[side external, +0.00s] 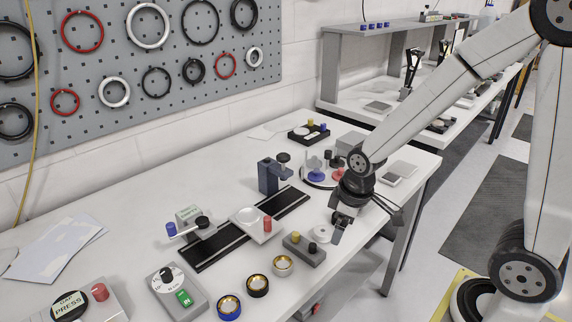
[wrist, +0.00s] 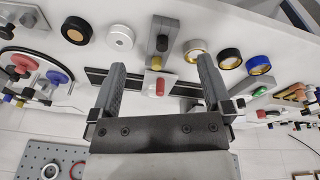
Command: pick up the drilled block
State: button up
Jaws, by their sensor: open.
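My gripper (side external: 364,224) is above the bench, to the right of the block in the side view. In the wrist view my gripper (wrist: 161,64) has its fingers wide apart with nothing held between them.
A white disc (side external: 322,233) lies beside the block, near my gripper. Several ringed discs, including a cream one (side external: 283,265), lie to its left. A white plate with a red peg (side external: 268,224) and a dark rail (side external: 225,245) lie behind.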

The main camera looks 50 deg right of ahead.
aim_at(323, 229)
jog(key=w+d+f+n, duration=0.1)
jog(key=w+n, duration=0.1)
jog(key=n, duration=0.2)
jog(key=w+d+f+n+g, duration=0.1)
jog(key=w+d+n, duration=0.1)
jog(key=w+n, duration=0.1)
jog(key=w+d+f+n, duration=0.1)
jog(key=w+d+n, duration=0.1)
jog(key=n, duration=0.3)
jog(key=shift+w+d+f+g, duration=0.2)
jog(key=shift+w+f+g, duration=0.2)
jog(key=shift+w, duration=0.2)
jog(key=shift+w+d+f+n, duration=0.15)
jog(key=shift+w+d+n, duration=0.1)
jog(key=shift+n, duration=0.3)
jog(key=shift+w+d+f+n, duration=0.15)
jog(key=shift+w+n, duration=0.1)
jog(key=shift+n, duration=0.3)
jog(key=shift+f, duration=0.1)
jog(key=shift+f, duration=1.2)
jog(key=shift+f, duration=2.6)
jog(key=c, duration=1.2)
